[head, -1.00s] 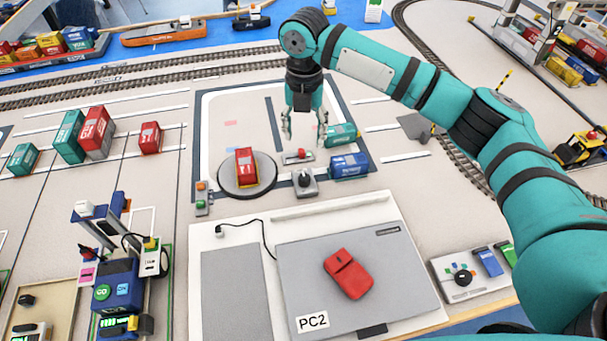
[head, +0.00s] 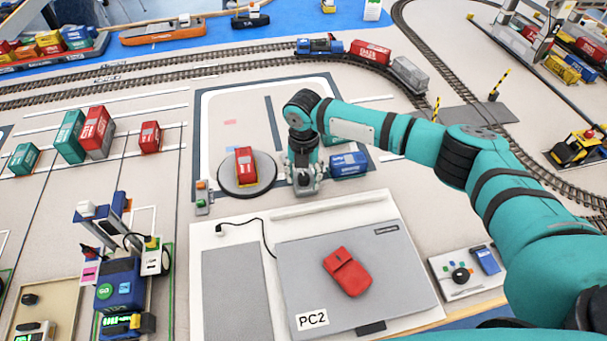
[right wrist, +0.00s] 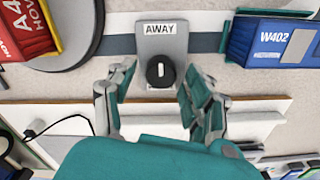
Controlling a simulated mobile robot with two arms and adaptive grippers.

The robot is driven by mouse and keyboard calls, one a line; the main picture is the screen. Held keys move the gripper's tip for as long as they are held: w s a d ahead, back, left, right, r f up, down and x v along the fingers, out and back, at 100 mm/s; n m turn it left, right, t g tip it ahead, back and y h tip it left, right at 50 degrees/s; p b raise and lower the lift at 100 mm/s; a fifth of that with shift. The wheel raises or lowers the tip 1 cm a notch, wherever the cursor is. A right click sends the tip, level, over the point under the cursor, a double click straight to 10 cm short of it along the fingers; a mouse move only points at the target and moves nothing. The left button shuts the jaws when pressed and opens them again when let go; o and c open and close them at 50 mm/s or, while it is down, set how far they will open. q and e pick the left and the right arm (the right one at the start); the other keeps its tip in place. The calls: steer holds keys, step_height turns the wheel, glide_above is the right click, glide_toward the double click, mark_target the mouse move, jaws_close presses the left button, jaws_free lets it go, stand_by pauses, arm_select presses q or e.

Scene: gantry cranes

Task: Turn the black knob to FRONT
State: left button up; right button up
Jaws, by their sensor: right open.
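The black knob (right wrist: 161,71) sits on a small grey box (right wrist: 163,38) in the right wrist view. It has a short white mark running up and down the picture. A label reading AWAY is above it; a label below it is mostly covered. In the head view my gripper hides the knob, and part of the grey box (head: 306,186) shows. My right gripper (head: 303,178) is open, pointing down over the box. In the wrist view its fingers are on either side of the knob; I cannot tell whether they touch it. My left gripper is not in view.
A red container truck (head: 245,166) on a round turntable (head: 232,187) stands left of the box. A blue container (head: 349,164) is close on the right. Another dark knob (head: 460,275) is at right.

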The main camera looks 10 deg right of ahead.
jaws_close()
stand_by(0.3)
